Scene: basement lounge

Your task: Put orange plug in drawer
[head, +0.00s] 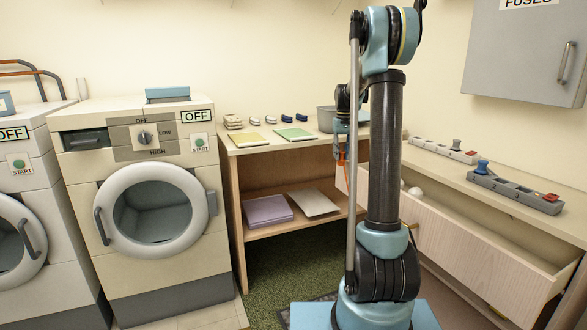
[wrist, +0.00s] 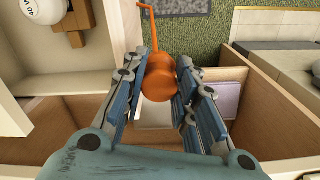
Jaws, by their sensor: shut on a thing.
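The orange plug (wrist: 160,85) is between the two blue-padded fingers of my gripper (wrist: 163,92) in the wrist view, which are shut on it. A thin orange bent piece sticks out from it toward the top of that view. In the head view a bit of orange (head: 341,156) shows below my gripper (head: 340,150), partly hidden by my arm. The drawer (head: 480,250) is pulled open at the right, under the counter. In the wrist view the drawer (wrist: 28,62) lies left of the plug. The plug appears held up beside it, over the wooden shelf area.
White rounded items (head: 415,192) lie in the drawer. A wooden shelf unit (head: 238,195) holds books, small items and a grey pot (head: 326,119). Power strips (head: 515,190) lie on the counter. Washing machines (head: 150,200) stand at left. Green carpet (head: 285,270) shows between.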

